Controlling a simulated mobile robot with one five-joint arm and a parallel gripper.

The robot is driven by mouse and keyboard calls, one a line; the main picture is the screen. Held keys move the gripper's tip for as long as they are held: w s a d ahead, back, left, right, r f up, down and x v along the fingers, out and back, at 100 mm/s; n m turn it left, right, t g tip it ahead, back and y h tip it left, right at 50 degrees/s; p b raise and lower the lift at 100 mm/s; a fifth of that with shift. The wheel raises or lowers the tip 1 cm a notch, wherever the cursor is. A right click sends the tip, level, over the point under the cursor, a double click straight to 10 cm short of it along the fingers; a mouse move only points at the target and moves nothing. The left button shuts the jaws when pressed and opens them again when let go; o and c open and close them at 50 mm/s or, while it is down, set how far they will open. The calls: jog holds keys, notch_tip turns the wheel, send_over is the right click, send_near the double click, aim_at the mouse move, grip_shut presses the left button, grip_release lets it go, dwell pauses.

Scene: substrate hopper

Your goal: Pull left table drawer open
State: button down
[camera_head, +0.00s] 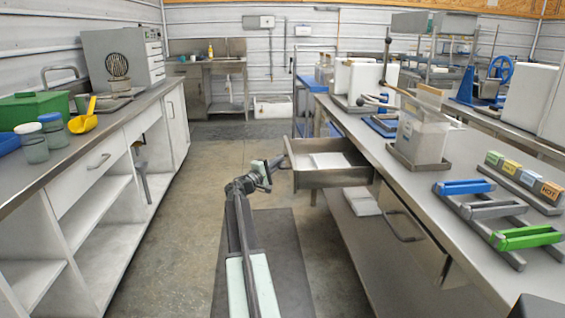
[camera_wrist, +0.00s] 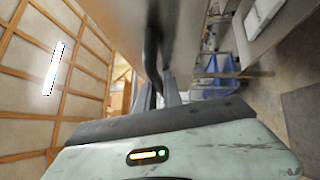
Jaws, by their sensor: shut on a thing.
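The left table drawer (camera_head: 325,178) is a grey metal box in the right-hand bench. It stands pulled out into the aisle, with its inside and a white item (camera_head: 330,160) in it showing. My gripper (camera_head: 270,168) is at the drawer's outer end, at its dark handle (camera_head: 289,156). In the wrist view the dark curved handle (camera_wrist: 152,55) runs down between the jaws of my gripper (camera_wrist: 160,98), and the grey drawer front (camera_wrist: 184,40) fills the top middle. My gripper is shut on the handle.
A second drawer (camera_head: 415,235) nearer on the same bench is closed, its handle (camera_head: 398,222) sticking out. The left counter (camera_head: 100,135) borders the aisle. The floor (camera_head: 200,195) between is clear. A clear hopper (camera_head: 422,138) and colored trays (camera_head: 465,187) stand on the right bench.

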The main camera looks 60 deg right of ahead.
jog(key=shift+w, duration=0.15)
jog(key=c, duration=1.5)
grip_release()
jog(key=b+v, duration=0.1)
jog(key=v, duration=0.6)
jog(key=shift+a, duration=0.4)
